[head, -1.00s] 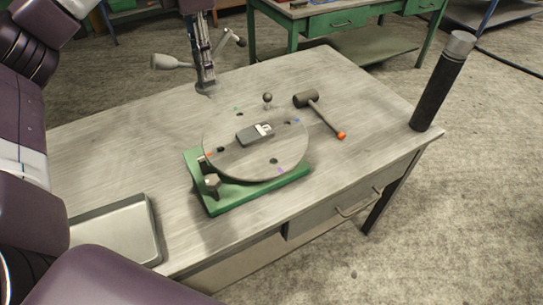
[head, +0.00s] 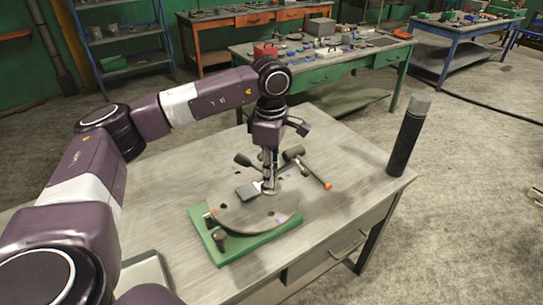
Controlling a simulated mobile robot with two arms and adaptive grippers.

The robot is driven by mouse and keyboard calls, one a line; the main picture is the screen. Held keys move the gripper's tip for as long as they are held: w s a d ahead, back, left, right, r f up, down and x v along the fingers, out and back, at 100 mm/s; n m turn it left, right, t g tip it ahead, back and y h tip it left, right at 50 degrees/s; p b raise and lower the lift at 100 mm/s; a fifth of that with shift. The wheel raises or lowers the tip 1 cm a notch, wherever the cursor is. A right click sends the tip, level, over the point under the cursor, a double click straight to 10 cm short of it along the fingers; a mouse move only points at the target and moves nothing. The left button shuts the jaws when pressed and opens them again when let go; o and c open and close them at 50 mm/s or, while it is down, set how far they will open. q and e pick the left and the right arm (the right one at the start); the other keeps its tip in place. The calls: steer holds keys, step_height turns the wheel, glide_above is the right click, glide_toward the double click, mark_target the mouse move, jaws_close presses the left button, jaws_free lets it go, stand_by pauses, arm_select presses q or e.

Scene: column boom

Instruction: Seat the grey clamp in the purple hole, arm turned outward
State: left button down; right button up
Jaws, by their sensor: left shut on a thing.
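My left gripper (head: 268,174) points straight down over the round grey plate (head: 238,219), shut on the grey clamp (head: 270,188). The fingers hide much of the clamp, and I cannot tell which way its arm points or whether its foot touches the plate. The purple mark (head: 277,221) is on the plate's front right, nearer to me than the fingertips. The purple hole itself is too small to make out. The plate sits on a green base (head: 240,247). My right gripper is out of view.
A mallet (head: 312,169) with an orange end lies behind right. A black cylinder (head: 408,140) stands at the table's right corner. A metal tray (head: 146,275) is front left. The table's (head: 160,200) left is clear.

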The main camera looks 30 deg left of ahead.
mark_target(271, 190)
arm_select(q)
steer(key=shift+w+f+b, duration=0.25)
steer(key=shift+f+b, duration=0.2)
steer(key=shift+f, duration=0.8)
step_height(271, 190, down, 4)
steer(key=b, duration=0.2)
steer(key=shift+s+r+b, duration=0.1)
steer(key=shift+r+b, duration=0.1)
steer(key=shift+b, duration=0.15)
steer(key=shift+f, duration=0.3)
steer(key=shift+r, duration=0.15)
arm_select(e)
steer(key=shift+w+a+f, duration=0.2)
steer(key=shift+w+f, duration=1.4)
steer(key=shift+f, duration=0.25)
arm_select(q)
steer(key=shift+b, duration=0.3)
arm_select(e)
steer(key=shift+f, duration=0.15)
arm_select(q)
steer(key=shift+f, duration=0.2)
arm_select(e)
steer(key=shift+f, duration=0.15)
